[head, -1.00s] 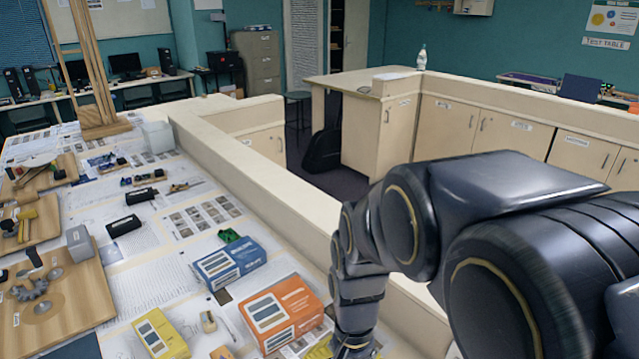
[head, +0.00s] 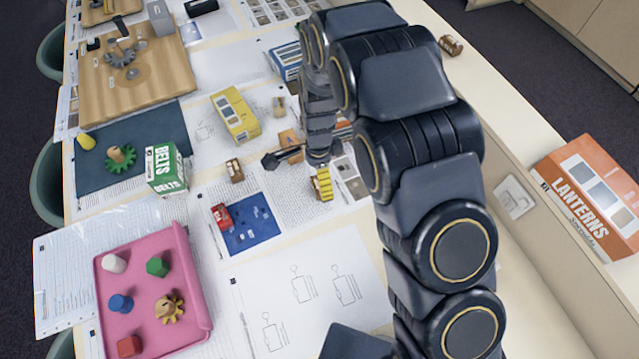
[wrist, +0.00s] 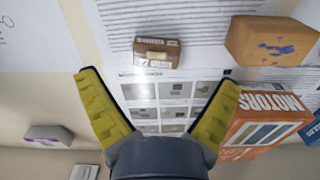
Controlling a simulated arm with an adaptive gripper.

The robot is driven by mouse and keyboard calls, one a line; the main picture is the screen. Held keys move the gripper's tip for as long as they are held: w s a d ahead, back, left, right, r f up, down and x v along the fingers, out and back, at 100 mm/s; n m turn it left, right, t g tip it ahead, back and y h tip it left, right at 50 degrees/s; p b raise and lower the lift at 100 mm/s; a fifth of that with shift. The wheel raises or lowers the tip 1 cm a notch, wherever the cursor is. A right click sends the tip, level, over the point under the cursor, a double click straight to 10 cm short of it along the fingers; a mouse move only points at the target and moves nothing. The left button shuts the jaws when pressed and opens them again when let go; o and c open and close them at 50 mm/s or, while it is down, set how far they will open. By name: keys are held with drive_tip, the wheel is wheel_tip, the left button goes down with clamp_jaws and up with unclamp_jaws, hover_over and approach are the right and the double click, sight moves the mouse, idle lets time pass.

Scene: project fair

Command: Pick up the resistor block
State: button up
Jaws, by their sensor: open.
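My gripper (head: 295,172) is open and empty above the papers on the table, with yellow-lined fingers; in the wrist view the fingertips (wrist: 158,72) spread wide. A small brown block with pale labels (wrist: 157,52) lies just ahead of the gap between the fingertips, apart from both.
An orange MOTORS box (wrist: 265,115) is close beside the right finger. A yellow box (head: 235,115), green BELTS box (head: 166,168), red block (head: 222,217) and pink tray (head: 205,322) stand around. An orange LANTERNS box (head: 590,195) is on the ledge at right.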

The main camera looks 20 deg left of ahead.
drive_tip(key=f, duration=0.4)
drive_tip(key=shift+s+d+f, duration=0.15)
drive_tip(key=shift+d+f, duration=0.05)
drive_tip(key=shift+f, duration=0.15)
drive_tip(key=c, duration=1.2)
drive_tip(key=shift+r, duration=0.1)
drive_tip(key=shift+r, duration=0.5)
wheel_tip(320, 180, up, 2)
drive_tip(key=shift+r, duration=0.2)
drive_tip(key=s+d+r, duration=0.2)
drive_tip(key=s+r, duration=0.1)
drive_tip(key=s+d+r, duration=0.3)
drive_tip(key=s, duration=0.1)
drive_tip(key=s+d+r, duration=0.3)
drive_tip(key=s, duration=0.1)
drive_tip(key=shift+s+d+r, duration=0.1)
drive_tip(key=shift+s+r, duration=0.05)
drive_tip(key=shift+r, duration=0.15)
